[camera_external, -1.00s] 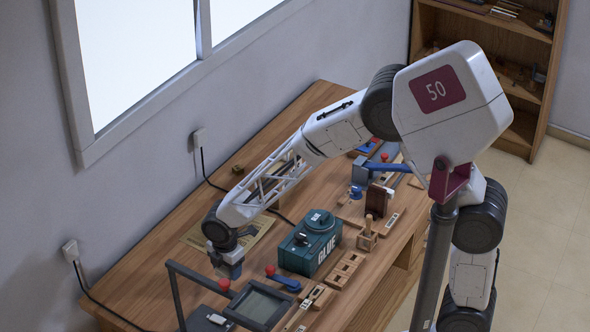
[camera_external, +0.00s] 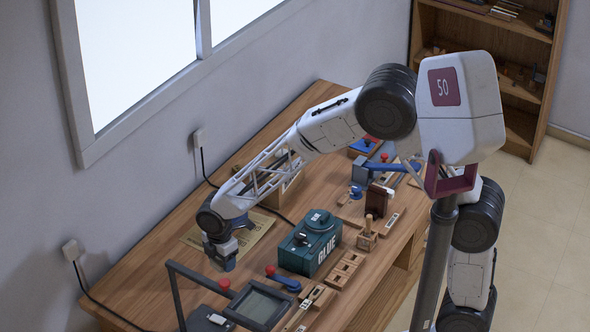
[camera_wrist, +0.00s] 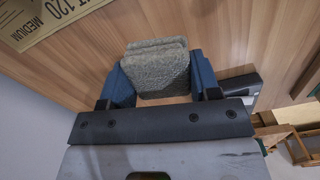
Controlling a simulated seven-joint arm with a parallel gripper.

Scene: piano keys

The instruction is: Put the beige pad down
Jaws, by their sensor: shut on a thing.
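The beige pad (camera_wrist: 157,68) shows in the wrist view as a rough grey-beige block, gripped between the two blue fingers of my gripper (camera_wrist: 161,78). It appears over the wooden tabletop; I cannot tell whether it touches the wood. In the external view my gripper (camera_external: 222,258) points down near the left side of the table, to the left of the green glue box (camera_external: 310,244). The pad cannot be made out in that view.
A printed brown sheet (camera_external: 247,234) lies beside my gripper; it also shows in the wrist view (camera_wrist: 47,20). A dark framed screen device (camera_external: 258,305) stands in front. Tools and wooden blocks (camera_external: 341,270) line the table's right side. Bare wood (camera_external: 150,268) lies to the left.

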